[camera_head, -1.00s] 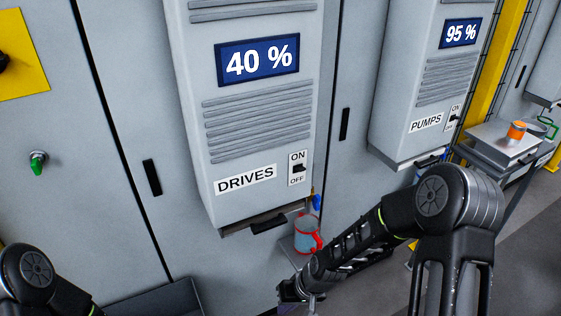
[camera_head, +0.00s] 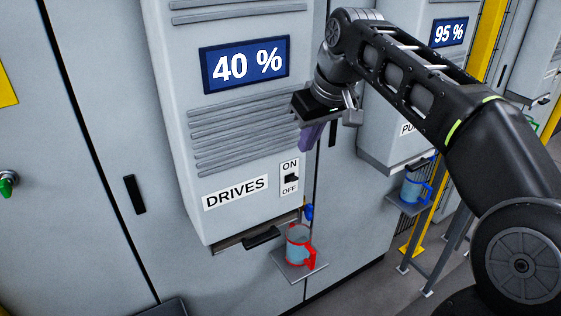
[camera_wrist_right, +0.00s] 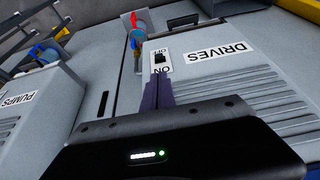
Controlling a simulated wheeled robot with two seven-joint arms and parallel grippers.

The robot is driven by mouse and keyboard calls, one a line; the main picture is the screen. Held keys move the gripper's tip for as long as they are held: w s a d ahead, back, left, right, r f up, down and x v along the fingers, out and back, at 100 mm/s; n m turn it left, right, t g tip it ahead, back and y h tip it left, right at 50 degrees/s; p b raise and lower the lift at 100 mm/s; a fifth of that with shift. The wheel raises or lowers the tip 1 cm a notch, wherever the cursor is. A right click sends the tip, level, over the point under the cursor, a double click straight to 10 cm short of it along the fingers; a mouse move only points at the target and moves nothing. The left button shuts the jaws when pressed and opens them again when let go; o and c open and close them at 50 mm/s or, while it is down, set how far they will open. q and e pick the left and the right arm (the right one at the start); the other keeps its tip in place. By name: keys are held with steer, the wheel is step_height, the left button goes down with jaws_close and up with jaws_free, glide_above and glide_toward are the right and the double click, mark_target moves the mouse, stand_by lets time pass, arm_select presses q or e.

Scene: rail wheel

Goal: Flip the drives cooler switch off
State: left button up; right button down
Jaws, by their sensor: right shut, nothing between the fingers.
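The drives cooler is a grey cabinet (camera_head: 232,130) with a blue "40 %" display (camera_head: 245,64) and a DRIVES label (camera_head: 235,192). Its small black switch (camera_head: 291,179) sits on a white plate between ON above and OFF below; I cannot tell surely which way the lever is set. My right gripper (camera_head: 311,138) is shut and empty, above and slightly right of the switch, apart from it. In the right wrist view the purple fingers (camera_wrist_right: 158,90) point towards the switch (camera_wrist_right: 160,58), which appears just beyond their tips. My left gripper is not in view.
A blue mug (camera_head: 412,188) stands below the pumps cooler (camera_head: 384,145), which my right arm partly covers.

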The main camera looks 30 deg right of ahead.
mark_target(293, 177)
steer(key=shift+s+r, duration=0.15)
steer(key=p+x, duration=0.1)
steer(key=x, duration=0.9)
stand_by(0.5)
steer(key=shift+d+f+b, duration=0.1)
steer(key=shift+f+b, duration=0.2)
steer(key=shift+b, duration=0.45)
steer(key=shift+s+r+t, duration=0.1)
steer(key=shift+s+t, duration=0.05)
steer(key=shift+t, duration=0.15)
